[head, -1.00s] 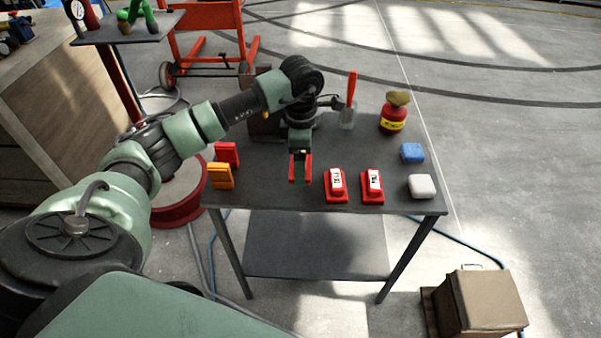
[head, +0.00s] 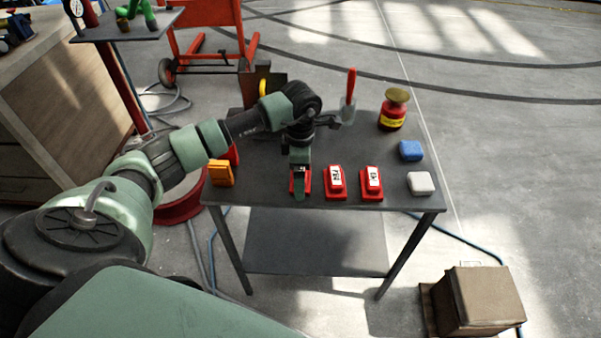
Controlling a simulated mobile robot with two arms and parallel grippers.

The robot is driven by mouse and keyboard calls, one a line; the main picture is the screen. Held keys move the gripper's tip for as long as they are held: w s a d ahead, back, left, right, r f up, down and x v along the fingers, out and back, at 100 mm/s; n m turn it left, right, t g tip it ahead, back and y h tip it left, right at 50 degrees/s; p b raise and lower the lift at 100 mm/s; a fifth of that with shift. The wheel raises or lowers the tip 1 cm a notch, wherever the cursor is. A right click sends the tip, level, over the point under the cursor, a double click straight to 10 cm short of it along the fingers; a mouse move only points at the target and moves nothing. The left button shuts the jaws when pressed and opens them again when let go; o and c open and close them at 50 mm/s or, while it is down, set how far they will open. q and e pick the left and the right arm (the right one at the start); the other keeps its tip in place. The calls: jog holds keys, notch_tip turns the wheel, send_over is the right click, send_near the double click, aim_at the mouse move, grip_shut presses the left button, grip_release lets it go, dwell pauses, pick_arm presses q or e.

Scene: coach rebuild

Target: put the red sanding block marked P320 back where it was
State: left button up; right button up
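My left gripper (head: 300,187) points down at the front of the dark table (head: 270,199). It is around a red block (head: 307,182) with a white label, one finger in front of it; the fingers look closed on it. The block is at or very near the tabletop, left of two similar red blocks, the middle one (head: 336,190) and the right one (head: 372,190), both with white labels. The gripper hides much of the held block, and its marking is not readable. My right gripper is not in view.
An orange block (head: 221,173) and a partly hidden red piece (head: 234,154) are at the left. A blue block (head: 411,151), white block (head: 420,183), red pot (head: 391,117) and red-handled scraper (head: 350,95) are at the right and back. A cardboard box (head: 480,300) is on the floor.

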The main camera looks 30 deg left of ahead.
pick_arm(q)
jog(key=shift+r, duration=0.1)
jog(key=shift+r, duration=0.2)
notch_tip(320, 180, up, 12)
jog(key=b, duration=0.1)
jog(key=shift+f, duration=0.15)
dwell(0.4)
